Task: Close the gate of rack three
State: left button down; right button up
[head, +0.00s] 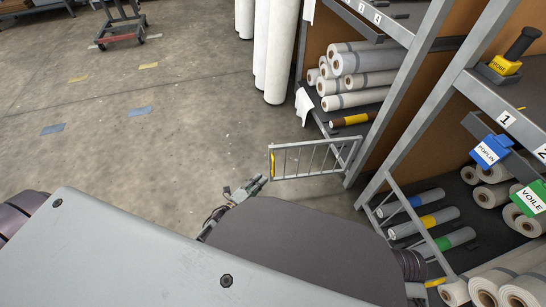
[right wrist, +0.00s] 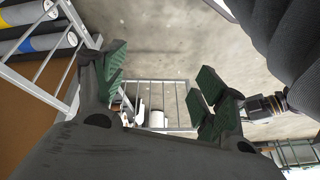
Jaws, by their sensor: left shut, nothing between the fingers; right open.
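A grey barred gate (head: 318,158) stands swung out from the post of the rack with labels 3 and 4, over the open floor. A yellow grip (head: 272,164) marks its free end. My left gripper (head: 262,181) is shut and empty, close to the lower free end by the yellow grip. I cannot tell whether they touch. My right gripper (right wrist: 163,90) is open, its green-padded fingers apart, and a barred gate (right wrist: 172,98) shows beyond and between them. The right gripper is hidden in the head view. My left gripper also shows at the right of the right wrist view (right wrist: 268,106).
The rack (head: 395,85) holds grey rolls (head: 365,62). A nearer rack with labels 1 and 2 has a barred gate (head: 415,235) along its front and rolls with coloured bands (head: 425,222). Tall white rolls (head: 278,50) stand behind the open gate.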

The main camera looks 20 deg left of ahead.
pick_arm(q)
jog(key=shift+w, duration=0.1)
jog(key=b, duration=0.4)
send_near(279, 149)
jog(key=w+d, duration=0.3)
jog(key=shift+w+a+r, duration=0.1)
jog(key=shift+w+a, duration=0.45)
jog(key=shift+w, duration=0.2)
pick_arm(e)
notch_tip(279, 149, down, 10)
jog(key=a+t+y, duration=0.1)
jog(key=a, duration=0.1)
jog(key=shift+w+a+r+m+t+y, duration=0.15)
jog(key=shift+w+r+m+t+y, duration=0.15)
jog(key=shift+w+m+t, duration=0.1)
pick_arm(q)
jog(key=shift+w+a, duration=0.15)
